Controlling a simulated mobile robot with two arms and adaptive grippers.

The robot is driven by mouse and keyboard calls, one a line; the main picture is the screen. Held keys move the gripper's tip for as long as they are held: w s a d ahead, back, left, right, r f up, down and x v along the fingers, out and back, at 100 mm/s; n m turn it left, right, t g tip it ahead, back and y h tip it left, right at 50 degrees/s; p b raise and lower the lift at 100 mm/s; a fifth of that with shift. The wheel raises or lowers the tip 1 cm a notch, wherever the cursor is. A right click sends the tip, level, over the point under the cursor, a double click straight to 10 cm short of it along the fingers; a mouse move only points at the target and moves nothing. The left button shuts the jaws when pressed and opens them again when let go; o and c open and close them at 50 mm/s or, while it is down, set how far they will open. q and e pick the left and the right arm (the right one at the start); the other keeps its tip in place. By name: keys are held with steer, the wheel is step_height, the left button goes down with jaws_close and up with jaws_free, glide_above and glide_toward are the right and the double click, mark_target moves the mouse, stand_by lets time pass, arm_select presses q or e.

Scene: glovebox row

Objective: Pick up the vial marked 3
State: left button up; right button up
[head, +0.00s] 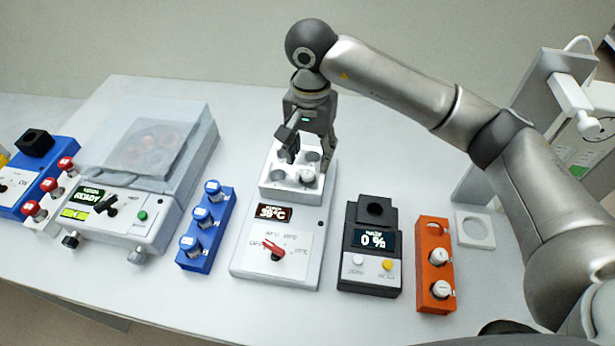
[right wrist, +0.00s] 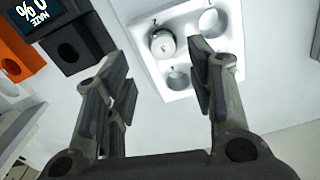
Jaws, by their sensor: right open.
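A white-capped vial (head: 307,177) stands in a hole of the white block on the heater (head: 245,262), whose display reads about 39 °C. It also shows in the right wrist view (right wrist: 162,42), upright, with a mark on its cap too small to read. The block's other visible holes are empty. My right gripper (head: 308,156) is open above this block, fingers pointing down. In the right wrist view its fingertips (right wrist: 158,56) lie to either side of the vial, apart from it. I cannot read a 3 on any vial. My left gripper is not in view.
A blue rack (head: 190,264) with blue-capped vials stands left of the heater. A lidded machine (head: 125,243) and red-capped vials (head: 67,164) are further left.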

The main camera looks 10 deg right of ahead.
mark_target(307, 173)
steer(key=f+p, duration=0.1)
steer(key=f, duration=0.2)
steer(key=f+p, duration=0.1)
steer(key=shift+a+f+p, duration=0.25)
steer(key=shift+f+p, duration=0.1)
steer(key=shift+f, duration=0.3)
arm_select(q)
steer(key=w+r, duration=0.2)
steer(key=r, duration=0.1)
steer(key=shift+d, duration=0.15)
arm_select(e)
steer(key=shift+f, duration=0.1)
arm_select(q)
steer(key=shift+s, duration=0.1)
arm_select(e)
steer(key=shift+c, duration=0.3)
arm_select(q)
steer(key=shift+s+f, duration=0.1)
arm_select(e)
steer(key=c, duration=1)
